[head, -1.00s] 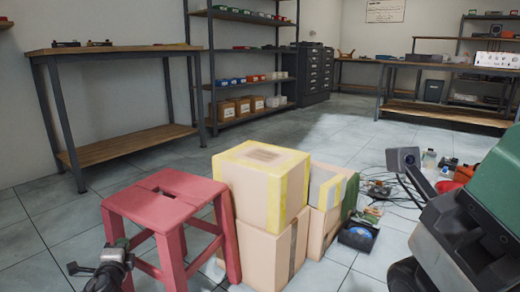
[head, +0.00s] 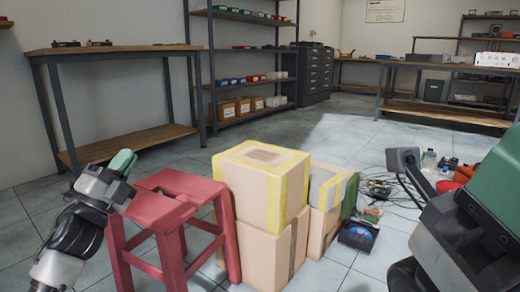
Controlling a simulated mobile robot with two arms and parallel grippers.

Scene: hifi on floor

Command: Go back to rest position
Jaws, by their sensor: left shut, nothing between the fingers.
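My left gripper (head: 112,176), grey and black with a green part, is raised at the left of the head view. My left arm comes up from the bottom left edge. The gripper is shut with nothing held. It overlaps the left edge of the red stool (head: 172,200) in the picture; I cannot tell how far apart they are.
Stacked cardboard boxes (head: 262,185) with yellow tape stand right of the stool. A hi-fi clutter of cables and small items (head: 375,190) lies on the floor behind. A workbench (head: 115,100) stands back left; the floor between is clear.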

